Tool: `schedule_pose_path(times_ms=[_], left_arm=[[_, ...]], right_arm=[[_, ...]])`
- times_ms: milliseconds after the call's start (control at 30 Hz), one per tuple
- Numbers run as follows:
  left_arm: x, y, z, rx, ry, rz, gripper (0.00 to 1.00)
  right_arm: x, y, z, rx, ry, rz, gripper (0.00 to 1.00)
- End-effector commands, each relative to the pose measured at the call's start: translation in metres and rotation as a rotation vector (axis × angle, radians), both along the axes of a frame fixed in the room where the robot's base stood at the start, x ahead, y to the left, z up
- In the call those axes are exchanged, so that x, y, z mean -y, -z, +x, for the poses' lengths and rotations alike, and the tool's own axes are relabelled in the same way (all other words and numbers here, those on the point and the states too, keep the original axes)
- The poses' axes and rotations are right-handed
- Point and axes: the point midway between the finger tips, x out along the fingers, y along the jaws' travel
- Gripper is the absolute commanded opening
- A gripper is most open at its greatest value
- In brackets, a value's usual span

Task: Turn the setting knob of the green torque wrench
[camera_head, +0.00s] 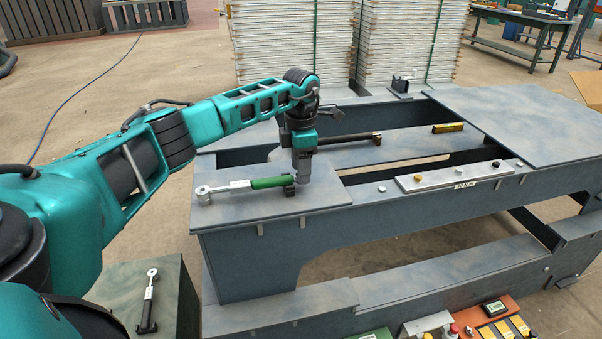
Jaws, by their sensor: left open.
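The green torque wrench (262,183) lies on the grey bench top at the front left. Its silver shaft and ring head point left, with the head (203,193) near the bench's left edge. Its green handle points right. My left gripper (290,188) points down at the right end of the green handle, where the setting knob would be. The gripper is open, with its fingertips at or just around that end. The knob itself is hidden by the fingers, and I cannot tell whether they touch it. My right gripper is not in view.
A second, black-handled wrench (149,300) lies on a dark green box (178,318) at lower left. A dark rod (350,138) lies behind my left gripper. The bench top has open gaps.

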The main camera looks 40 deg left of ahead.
Motion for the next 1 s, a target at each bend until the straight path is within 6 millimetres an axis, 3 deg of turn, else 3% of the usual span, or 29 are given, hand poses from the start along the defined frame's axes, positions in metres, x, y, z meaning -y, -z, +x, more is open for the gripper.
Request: schedule_pose_path(times_ms=[133,467,1000], left_arm=[[0.0002,0.0132,-0.0001,0.0,0.001,-0.001,0.54],[0.0003,0.0162,0.0,0.001,0.0,-0.001,0.54],[0.0004,0.0159,-0.0001,0.0,0.0,-0.001,0.04]], right_arm=[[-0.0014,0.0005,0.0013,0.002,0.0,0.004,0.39],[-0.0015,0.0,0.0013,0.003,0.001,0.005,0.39],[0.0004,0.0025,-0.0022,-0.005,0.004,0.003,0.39]])
